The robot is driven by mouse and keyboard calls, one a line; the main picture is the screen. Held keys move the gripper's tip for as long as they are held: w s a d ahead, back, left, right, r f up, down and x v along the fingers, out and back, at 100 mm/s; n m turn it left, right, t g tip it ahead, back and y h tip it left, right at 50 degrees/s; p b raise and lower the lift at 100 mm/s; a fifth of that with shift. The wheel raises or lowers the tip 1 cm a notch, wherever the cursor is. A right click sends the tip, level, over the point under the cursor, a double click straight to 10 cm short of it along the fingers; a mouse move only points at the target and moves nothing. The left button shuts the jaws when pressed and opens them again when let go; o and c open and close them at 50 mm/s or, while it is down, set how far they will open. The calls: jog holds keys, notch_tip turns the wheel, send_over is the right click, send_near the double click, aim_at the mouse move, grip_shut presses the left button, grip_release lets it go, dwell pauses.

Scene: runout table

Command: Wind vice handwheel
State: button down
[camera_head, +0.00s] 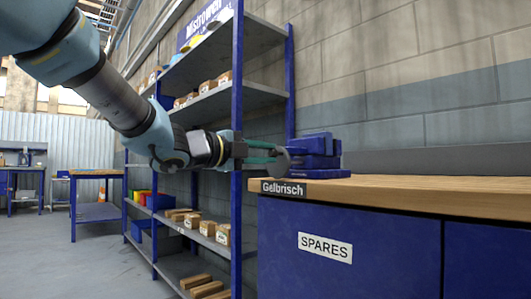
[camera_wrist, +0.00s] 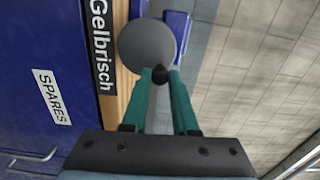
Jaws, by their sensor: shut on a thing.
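The blue vice (camera_head: 318,152) sits on the left end of the wooden bench top (camera_head: 430,193). Its grey round handwheel (camera_head: 281,160) faces my arm, and in the wrist view the handwheel (camera_wrist: 148,46) is a dark disc with a black knob (camera_wrist: 160,75) near its lower rim. My gripper (camera_head: 274,153) reaches in from the left. In the wrist view the green fingers of my gripper (camera_wrist: 160,78) meet at the black knob and are shut on it. Part of the vice (camera_wrist: 178,30) shows behind the wheel.
The blue cabinet under the bench carries a "SPARES" label (camera_head: 325,247) and a "Gelbrisch" plate (camera_head: 284,188) below the vice. A blue shelf rack (camera_head: 237,120) with boxes stands close behind my gripper. Open floor (camera_head: 90,270) lies to the left.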

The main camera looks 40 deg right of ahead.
jog(key=shift+r+n+p, duration=0.4)
jog(key=shift+n+p, duration=0.1)
jog(key=shift+p, duration=0.4)
jog(key=shift+w+n+p, duration=0.3)
jog(key=shift+n+p, duration=0.8)
jog(key=shift+p, duration=0.1)
jog(key=n+p, duration=0.1)
jog(key=p, duration=0.2)
jog(key=shift+w+r+n, duration=0.2)
jog(key=shift+r+n, duration=0.05)
jog(key=shift+n, duration=0.15)
jog(key=c, duration=1.2)
grip_release()
jog(key=shift+d+f+n, duration=0.1)
jog(key=shift+n, duration=0.2)
jog(key=o, duration=0.4)
jog(key=shift+w+f, duration=0.1)
jog(key=shift+f, duration=0.05)
